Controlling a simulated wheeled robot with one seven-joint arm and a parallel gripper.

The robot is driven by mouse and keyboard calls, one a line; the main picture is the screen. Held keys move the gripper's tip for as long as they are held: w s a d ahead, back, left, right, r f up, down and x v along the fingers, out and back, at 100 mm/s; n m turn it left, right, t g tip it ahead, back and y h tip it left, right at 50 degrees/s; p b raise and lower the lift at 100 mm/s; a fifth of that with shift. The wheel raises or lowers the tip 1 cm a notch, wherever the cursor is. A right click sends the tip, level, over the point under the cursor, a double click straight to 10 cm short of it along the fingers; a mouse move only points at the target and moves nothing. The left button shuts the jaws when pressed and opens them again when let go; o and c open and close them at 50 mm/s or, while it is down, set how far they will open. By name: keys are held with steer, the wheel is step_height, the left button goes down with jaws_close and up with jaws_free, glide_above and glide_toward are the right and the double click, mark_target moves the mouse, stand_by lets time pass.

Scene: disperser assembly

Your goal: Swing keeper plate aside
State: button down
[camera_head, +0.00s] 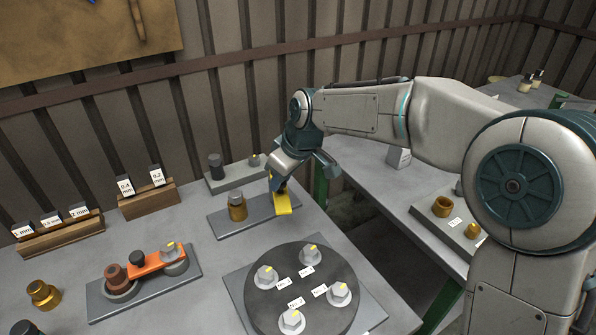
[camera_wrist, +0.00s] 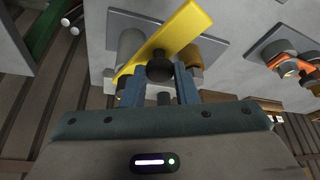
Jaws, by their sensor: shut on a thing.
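A yellow keeper plate (camera_head: 283,205) shows at the right end of a grey base plate (camera_head: 222,222) on the table. It also shows in the wrist view (camera_wrist: 185,32), running diagonally across a grey cylinder (camera_wrist: 131,43). A dark round knob (camera_wrist: 160,68) stands on the yellow plate. My gripper (camera_head: 279,187) is shut on this knob, with a finger on each side of it in the wrist view (camera_wrist: 160,88). A brass cylinder (camera_head: 237,207) stands on the base plate to the left of the yellow plate. The gripper partly hides the plate's pivot end.
A round dark turntable (camera_head: 270,312) with several grey knobs stands in front. An orange plate (camera_head: 156,263) spans another fixture at left. Wooden blocks with labelled pieces (camera_head: 148,203) stand behind. A small base (camera_head: 228,180) with two posts lies behind my gripper.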

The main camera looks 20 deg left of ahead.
steer(key=shift+s, duration=0.1)
stand_by(0.4)
steer(key=c, duration=1.1)
jaws_free()
steer(key=shift+s+a, duration=0.1)
steer(key=shift+c, duration=0.2)
steer(key=shift+r, duration=0.1)
steer(key=shift+d+r, duration=0.25)
steer(key=shift+r, duration=0.05)
steer(key=v, duration=1.3)
steer(key=shift+w, duration=0.2)
